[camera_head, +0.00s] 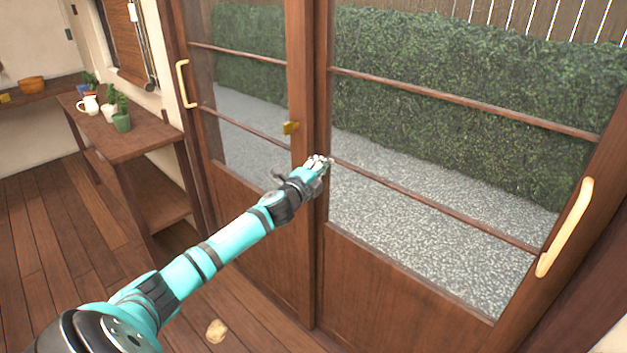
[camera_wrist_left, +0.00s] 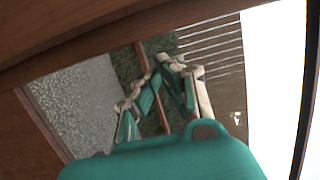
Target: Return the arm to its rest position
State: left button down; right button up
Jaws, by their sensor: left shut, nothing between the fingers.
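My left arm (camera_head: 205,258) reaches out from the lower left in the head view, extended toward the glazed wooden doors. In the left wrist view the gripper fingers (camera_wrist_left: 165,75) show against the glass, with gravel and fence beyond. My right gripper is not in view.
The left door has a pale handle (camera_head: 186,83), the right door another handle (camera_head: 565,228). A wooden side table (camera_head: 140,137) at left holds potted plants (camera_head: 121,113) and a white pitcher (camera_head: 88,104). A small tan object (camera_head: 216,331) lies on the wooden floor (camera_head: 50,225). Floor at left is clear.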

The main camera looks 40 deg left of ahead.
pick_arm(q)
jog(key=s, duration=0.6)
jog(key=shift+s+d+f+b, duration=0.2)
jog(key=shift+s+b, duration=0.1)
jog(key=shift+s, duration=0.1)
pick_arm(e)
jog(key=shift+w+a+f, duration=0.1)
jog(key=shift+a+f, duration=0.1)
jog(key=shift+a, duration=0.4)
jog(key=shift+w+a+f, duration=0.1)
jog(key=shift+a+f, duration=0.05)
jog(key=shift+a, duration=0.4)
pick_arm(q)
jog(key=shift+f, duration=0.1)
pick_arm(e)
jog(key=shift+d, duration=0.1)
